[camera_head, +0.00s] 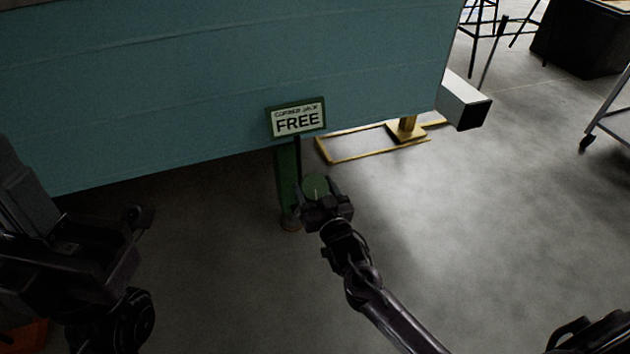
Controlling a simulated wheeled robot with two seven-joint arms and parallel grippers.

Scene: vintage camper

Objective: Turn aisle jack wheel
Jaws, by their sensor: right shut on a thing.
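The green jack post (288,175) stands on the floor at the camper's lower edge and carries a sign (297,119) reading "CORNER JACK FREE". The round green jack wheel (315,182) sits just right of the post. My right gripper (317,190) is at the wheel, with one finger on each side of it, shut on it. The gripper body hides the wheel's lower part. My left gripper (138,216) is at the left, apart from the jack and dark; its jaws are not clear.
The teal camper side (220,70) fills the upper left. A yellow floor frame (370,154) with a stand (406,130) lies behind the jack, below a white beam end (463,104). Stools and a wheeled cart (610,115) are at upper right. The floor right of the jack is clear.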

